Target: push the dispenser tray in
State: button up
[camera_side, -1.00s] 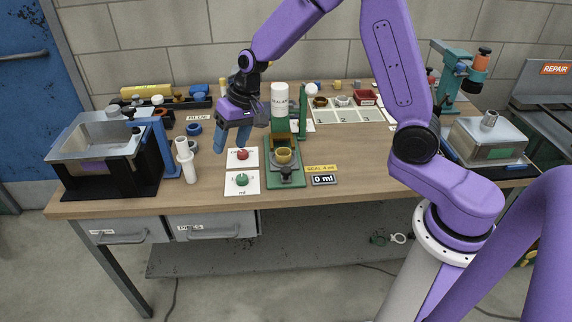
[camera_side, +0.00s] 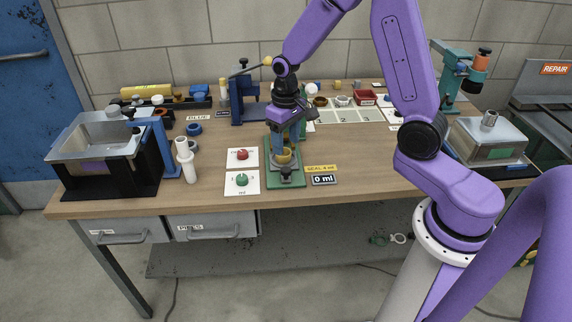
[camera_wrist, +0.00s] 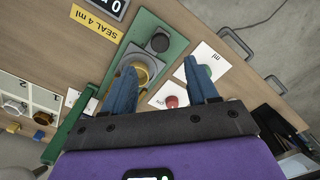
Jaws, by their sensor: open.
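The dispenser's green base (camera_side: 297,182) stands near the front middle of the table. On it sits the grey tray with a yellow ring or cup (camera_side: 284,155) and a dark knob (camera_side: 286,172) at its front. In the wrist view the yellow ring (camera_wrist: 146,72) lies beside my left-hand finger, and the knob (camera_wrist: 158,42) is beyond it. My gripper (camera_side: 279,155) points down over the dispenser. Its blue fingers are apart and empty in the wrist view (camera_wrist: 163,82). My gripper hides the sealant bottle; whether a finger touches the tray cannot be told.
Cards with a red button (camera_side: 242,154) and a green button (camera_side: 242,180) lie left of the dispenser. A "0 ml" display (camera_side: 324,180) is at its right. A blue lever press (camera_side: 246,102) stands behind, and white cylinders (camera_side: 187,165) stand farther left.

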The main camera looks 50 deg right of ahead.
aim_at(286, 169)
notch_tip(286, 169, down, 9)
jog(key=shift+r, duration=0.1)
dwell(0.3)
